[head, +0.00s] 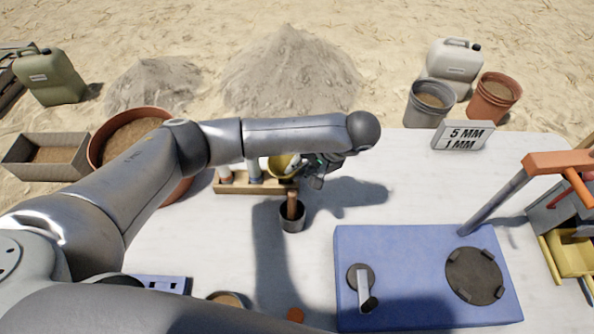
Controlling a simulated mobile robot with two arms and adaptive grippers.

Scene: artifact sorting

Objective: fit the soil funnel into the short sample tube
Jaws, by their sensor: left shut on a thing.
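The yellow soil funnel (279,166) shows partly from under my left forearm, above the right part of the wooden rack (238,187). My left gripper (304,168) is at the funnel's right side, shut on it; the fingertips are mostly hidden by the arm. Two light tubes stand in the rack, one with a pinkish base (224,173) and one with a bluish base (254,172). Their tops are hidden by my arm, so I cannot tell which is the short sample tube. Whether the funnel touches a tube is hidden. My right gripper is out of view.
A dark cup (292,219) with a brown handle stands just in front of the rack. A sign (463,136) stands at the back. The white table between is clear.

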